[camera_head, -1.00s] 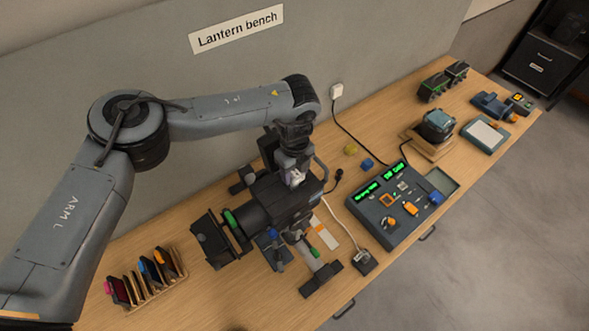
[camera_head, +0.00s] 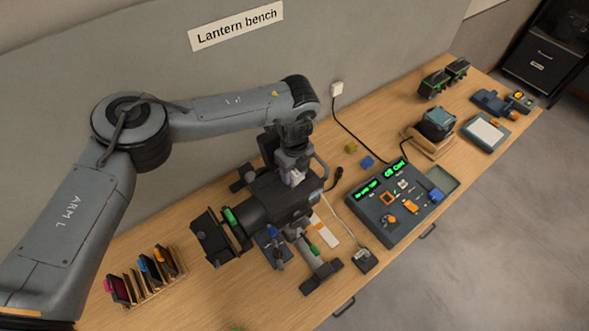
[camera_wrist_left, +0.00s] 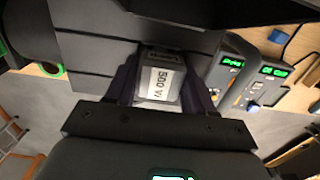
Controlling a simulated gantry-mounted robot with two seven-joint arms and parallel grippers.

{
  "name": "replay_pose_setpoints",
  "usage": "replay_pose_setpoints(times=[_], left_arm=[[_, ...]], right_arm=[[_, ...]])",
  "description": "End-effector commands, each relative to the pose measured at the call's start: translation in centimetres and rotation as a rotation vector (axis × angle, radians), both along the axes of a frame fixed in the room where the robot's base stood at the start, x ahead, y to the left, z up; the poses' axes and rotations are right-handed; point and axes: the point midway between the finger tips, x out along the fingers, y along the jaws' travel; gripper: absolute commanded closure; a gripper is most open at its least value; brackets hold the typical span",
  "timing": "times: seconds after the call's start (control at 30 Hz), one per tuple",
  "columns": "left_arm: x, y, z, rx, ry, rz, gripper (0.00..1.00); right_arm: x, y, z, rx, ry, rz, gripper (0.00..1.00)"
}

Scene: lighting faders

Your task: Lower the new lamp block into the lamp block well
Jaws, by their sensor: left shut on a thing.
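The lantern (camera_head: 262,203) is a dark, boxy housing with a round barrel, standing on the bench. My left gripper (camera_head: 294,176) is over the back end of its housing, pointing down. The block lies between dark stepped panels of the lantern (camera_wrist_left: 95,47). The lamp block well is hidden under the gripper and block, so I cannot tell how deep the block sits. My right gripper is not in view.
A control console (camera_head: 376,214) with green displays stands right of the lantern. A rack of coloured filters (camera_head: 150,287) is at the front left. A small socket box (camera_head: 365,260) with a cable sits near the front edge. A curved handle (camera_wrist_left: 240,65) is close beside the gripper.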

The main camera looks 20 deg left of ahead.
Motion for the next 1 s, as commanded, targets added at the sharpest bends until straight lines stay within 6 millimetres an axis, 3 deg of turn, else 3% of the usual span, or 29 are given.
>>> replay_pose_setpoints(times=[0.33,0.37,0.53,0.73,0.83,1.0], left_arm=[[0.03,0.01,-0.06,-0.001,-0.001,0.000,0.71],[0.03,0.01,-0.05,-0.001,-0.001,0.000,0.42],[0.03,-0.01,-0.05,-0.001,-0.001,0.000,0.17],[0.03,-0.01,-0.05,-0.001,-0.001,0.000,0.17],[0.01,0.00,-0.07,-0.001,-0.001,0.000,0.02],[0.02,-0.01,-0.07,-0.001,-0.001,0.000,0.00]], right_arm=[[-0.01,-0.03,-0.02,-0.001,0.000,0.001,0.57],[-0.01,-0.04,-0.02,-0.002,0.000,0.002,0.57],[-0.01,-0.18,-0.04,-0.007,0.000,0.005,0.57],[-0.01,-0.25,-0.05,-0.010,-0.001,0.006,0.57],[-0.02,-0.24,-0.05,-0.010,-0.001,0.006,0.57],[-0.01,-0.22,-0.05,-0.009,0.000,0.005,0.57]])
